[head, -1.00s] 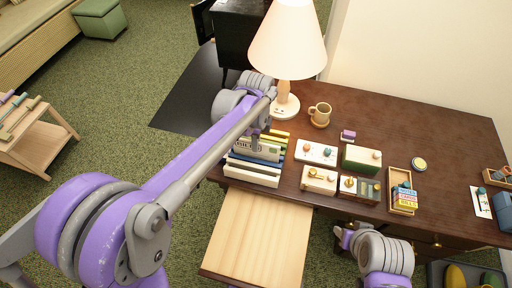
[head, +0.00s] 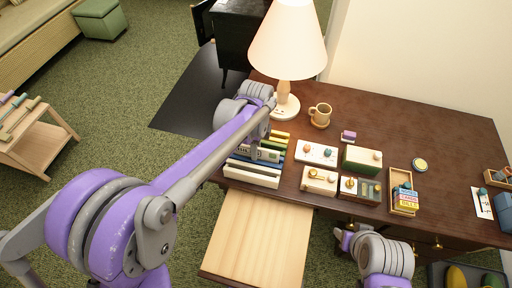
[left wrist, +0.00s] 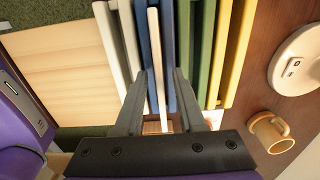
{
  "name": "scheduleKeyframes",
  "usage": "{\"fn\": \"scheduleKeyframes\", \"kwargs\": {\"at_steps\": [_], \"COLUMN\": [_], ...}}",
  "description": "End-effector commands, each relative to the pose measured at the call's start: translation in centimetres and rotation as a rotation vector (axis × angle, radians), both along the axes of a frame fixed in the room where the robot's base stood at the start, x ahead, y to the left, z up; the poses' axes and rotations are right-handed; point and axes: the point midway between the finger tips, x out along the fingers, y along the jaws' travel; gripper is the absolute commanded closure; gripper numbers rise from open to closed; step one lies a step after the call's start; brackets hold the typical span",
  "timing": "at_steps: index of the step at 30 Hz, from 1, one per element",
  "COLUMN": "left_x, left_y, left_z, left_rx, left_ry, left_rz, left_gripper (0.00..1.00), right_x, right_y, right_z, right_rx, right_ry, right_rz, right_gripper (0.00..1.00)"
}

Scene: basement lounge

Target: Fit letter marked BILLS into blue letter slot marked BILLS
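The letter rack (head: 252,178) stands at the left end of the desk, with white, blue, green and yellow dividers. In the left wrist view a thin cream letter (left wrist: 156,62) stands edge-on between the two blue panels of the blue slot (left wrist: 145,38). My left gripper (left wrist: 158,80) is over the rack; its two fingers are apart, one on each side of the letter, with a gap showing on both sides. The BILLS marking on letter and slot is not readable. In the head view my left wrist hides the fingertips.
A lamp (head: 284,107) and a mug (head: 320,115) stand behind the rack. Small boxes with knobs (head: 319,180) sit to its right, and a wooden tray (head: 404,211) with coloured cards lies farther right. A pale wooden board (head: 257,240) juts out in front.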

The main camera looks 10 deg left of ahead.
Motion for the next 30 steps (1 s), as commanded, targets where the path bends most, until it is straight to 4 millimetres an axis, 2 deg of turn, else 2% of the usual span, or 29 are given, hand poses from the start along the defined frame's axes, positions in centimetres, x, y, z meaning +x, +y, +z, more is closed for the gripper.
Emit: {"fn": "scheduleKeyframes", "kwargs": {"at_steps": [5, 15, 18, 24, 30], "left_x": [0.0, 0.0, 0.0, 0.0, -0.6], "left_y": [0.0, 0.0, 0.0, 0.0, 0.3], "left_z": [1.7, 8.8, 10.5, 12.2, 12.3], "left_rx": [0.000, 0.000, 0.000, 0.000, -0.002], "left_ry": [0.000, 0.000, 0.000, 0.000, -0.013], "left_rz": [0.000, 0.000, 0.000, 0.000, 0.044], "left_gripper": [0.61, 0.61, 0.61, 0.61, 0.61], "right_x": [0.1, 0.2, 0.2, 0.2, 0.2], "right_y": [0.0, 0.0, 0.0, 0.0, 0.0], "right_z": [0.4, 1.2, 1.4, 1.5, 1.5], "right_rx": [0.000, 0.000, 0.000, 0.000, 0.000], "right_ry": [-0.001, -0.004, -0.005, -0.005, -0.005], "right_rz": [0.000, 0.000, 0.000, 0.000, 0.000], "right_gripper": [0.50, 0.50, 0.50, 0.50, 0.50]}}
